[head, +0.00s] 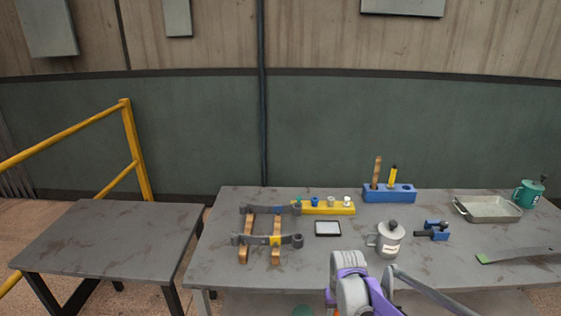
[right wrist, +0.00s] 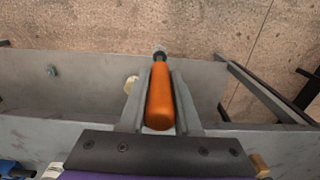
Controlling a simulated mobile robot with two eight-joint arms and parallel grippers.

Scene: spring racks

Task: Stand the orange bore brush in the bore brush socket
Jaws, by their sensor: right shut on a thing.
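The orange bore brush (right wrist: 160,100) is held between the two fingers of my right gripper (right wrist: 161,78) in the right wrist view. Its rounded orange handle end faces the camera, and a small grey part shows at its far end. The bristles cannot be made out. In the head view the brush is not visible; my purple and grey arm is at the bottom. A blue block (head: 402,195) at the back of the bench holds a brown stick and a yellow tool upright and has a dark opening at its right. I cannot tell which opening is the bore brush socket. My left gripper is not in view.
On the bench (head: 330,270) are a yellow strip (head: 330,208) with small pieces, leaf springs (head: 262,239) on wooden blocks, a lidded grey mug (head: 388,240), a blue clamp-like tool (head: 434,230), a metal tray (head: 487,209) and a green mug (head: 529,193). A bare table (head: 110,240) stands left.

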